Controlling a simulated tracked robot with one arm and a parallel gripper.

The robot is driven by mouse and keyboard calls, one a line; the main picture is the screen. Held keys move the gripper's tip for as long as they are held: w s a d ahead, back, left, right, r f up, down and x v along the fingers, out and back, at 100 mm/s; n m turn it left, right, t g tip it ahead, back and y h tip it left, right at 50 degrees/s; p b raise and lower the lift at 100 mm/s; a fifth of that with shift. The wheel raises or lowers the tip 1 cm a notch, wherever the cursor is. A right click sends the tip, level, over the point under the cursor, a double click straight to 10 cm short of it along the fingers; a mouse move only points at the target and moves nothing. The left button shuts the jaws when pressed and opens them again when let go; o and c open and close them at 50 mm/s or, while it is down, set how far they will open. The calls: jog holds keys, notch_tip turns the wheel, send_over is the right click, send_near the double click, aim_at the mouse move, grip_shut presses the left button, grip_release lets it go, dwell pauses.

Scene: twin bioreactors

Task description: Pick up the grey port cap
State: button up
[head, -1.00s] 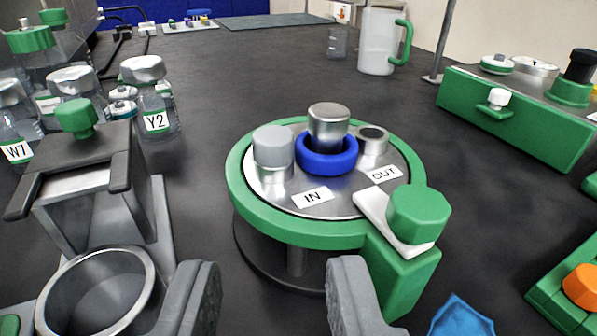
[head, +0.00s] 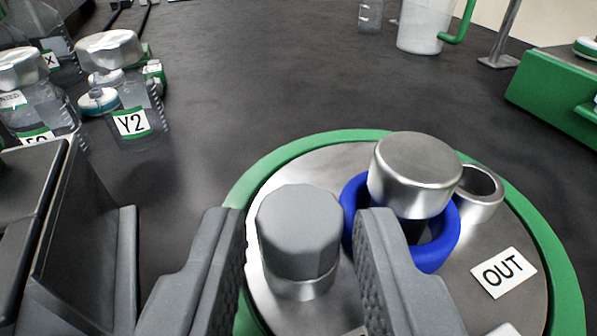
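The grey port cap (head: 299,230) is a faceted grey cap seated on a metal port at the left of the round steel plate (head: 310,165) with a green rim. My gripper (head: 300,245) is open, with one finger on each side of the cap in the picture. A gap shows between the left finger and the cap. The right finger lies close to the cap's right side; I cannot tell whether it touches. The IN label is almost wholly hidden; the OUT label (head: 503,272) shows at the right.
A metal knob (head: 416,170) in a blue ring (head: 440,235) stands just right of my right finger, with an open metal port (head: 481,187) behind it.

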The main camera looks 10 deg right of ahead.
jog(key=shift+w, duration=0.1)
jog(key=c, duration=0.6)
